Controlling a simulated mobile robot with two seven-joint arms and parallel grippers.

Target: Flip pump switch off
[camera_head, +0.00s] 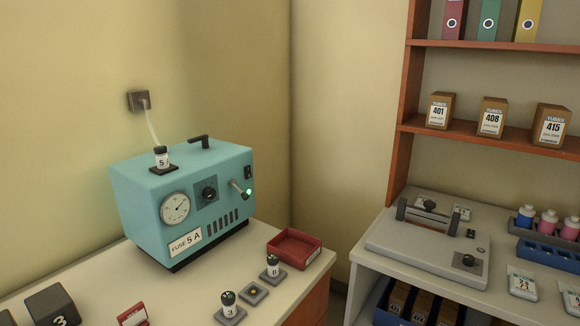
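A teal box-shaped unit (140,205), which looks like the pump, stands on the white counter at the left. Its front has a round gauge (175,208), a black knob on a square plate (208,194), vent slots and a "FUSE 5 A" label (186,241). At the right of the front, a metal toggle lever (237,187) sticks out beside a lit green lamp (248,192). A small black part (248,172) sits above the lamp. The lever's exact position is too small to tell. Neither of my grippers is in view.
A small fuse-like cylinder (161,157) stands on top of the unit. Two more stand on the counter (228,304) (273,266), near a red tray (294,249). A grey flat device (428,251) sits on the right bench. A cord runs to a wall outlet (139,100).

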